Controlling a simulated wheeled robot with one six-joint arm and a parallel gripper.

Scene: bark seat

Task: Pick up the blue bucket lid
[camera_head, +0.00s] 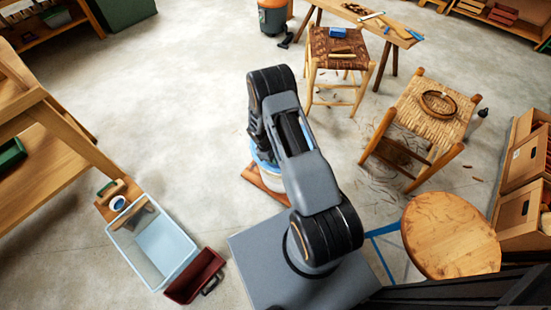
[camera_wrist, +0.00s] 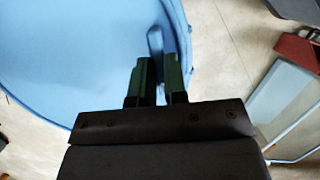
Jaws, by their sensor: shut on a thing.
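The blue bucket lid (camera_wrist: 75,60) fills the left of the wrist view as a large round disc with a raised rim. My gripper (camera_wrist: 157,72) has its green fingers closed around a narrow raised blue part near the lid's right edge. In the head view a blue edge of the lid (camera_head: 262,166) shows just left of my arm, above a pale bucket (camera_head: 272,182). My arm hides most of both, and my gripper is hidden there. I cannot tell whether the lid touches the bucket.
A reddish wooden base (camera_head: 256,181) lies under the bucket. A pale blue bin (camera_head: 130,255) and a dark red box (camera_head: 190,284) stand on the floor at lower left. A woven stool (camera_head: 352,64) and a chair (camera_head: 422,137) stand right. Floor at left centre is clear.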

